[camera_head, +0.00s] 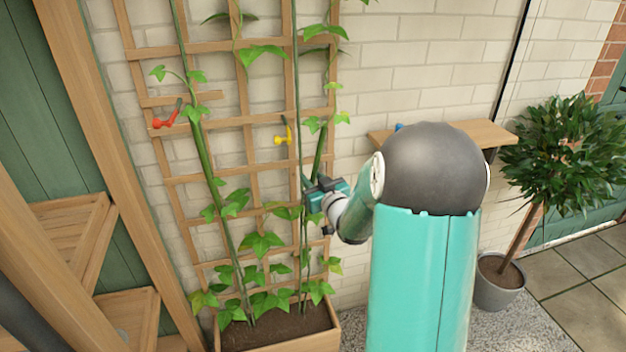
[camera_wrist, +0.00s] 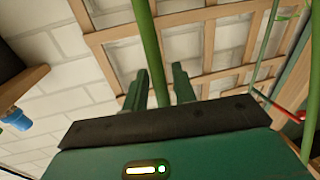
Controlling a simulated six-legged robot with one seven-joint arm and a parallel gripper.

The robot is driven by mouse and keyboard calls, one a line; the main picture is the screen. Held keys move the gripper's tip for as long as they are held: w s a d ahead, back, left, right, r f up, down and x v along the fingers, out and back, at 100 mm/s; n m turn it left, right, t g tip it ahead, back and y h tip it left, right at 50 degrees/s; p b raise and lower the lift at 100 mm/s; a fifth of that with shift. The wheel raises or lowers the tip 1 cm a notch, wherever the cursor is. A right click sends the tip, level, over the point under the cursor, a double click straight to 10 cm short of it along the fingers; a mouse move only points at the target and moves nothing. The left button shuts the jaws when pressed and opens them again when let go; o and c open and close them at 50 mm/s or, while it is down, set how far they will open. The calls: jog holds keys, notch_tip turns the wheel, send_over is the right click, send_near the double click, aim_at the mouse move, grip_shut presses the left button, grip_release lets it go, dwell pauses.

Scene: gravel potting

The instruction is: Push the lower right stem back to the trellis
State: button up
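The wooden trellis (camera_head: 205,47) stands against the pale brick wall, with green stems climbing it from a wooden planter (camera_head: 285,342). The right stem (camera_head: 297,90) runs up the trellis's right side; its lower part is partly hidden by my gripper (camera_head: 310,192). In the wrist view, a thick green stem (camera_wrist: 148,40) passes between the two dark green fingers of my gripper (camera_wrist: 160,88). The fingers stand apart, with a gap on the right of the stem; I cannot tell whether the left finger touches it. The trellis (camera_wrist: 190,17) shows behind the stem.
A yellow clip (camera_head: 280,139) sits mid-trellis; a red clip (camera_head: 168,118) is near the left stem (camera_head: 203,150). A wooden shelf (camera_head: 480,133) with a blue item (camera_head: 399,127) is on the wall at right. A potted bush (camera_head: 565,150) stands at far right.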

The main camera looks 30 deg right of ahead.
grip_shut()
jog(key=shift+w+d+r, duration=0.1)
jog(key=shift+w+r, duration=0.1)
jog(key=shift+w, duration=0.3)
jog(key=w+g, duration=0.1)
jog(key=w, duration=0.2)
jog(key=w+d+g, duration=0.1)
jog(key=w, duration=0.2)
jog(key=w+r+g, duration=0.1)
jog(key=w+g, duration=0.1)
jog(key=w, duration=0.1)
jog(key=shift+d+r+y, duration=0.1)
jog(key=shift+d+y, duration=0.25)
jog(key=shift+y, duration=0.05)
jog(key=shift+w+d+r+m+g, duration=0.2)
jog(key=shift+w+m+g, duration=0.1)
jog(key=shift+w, duration=0.2)
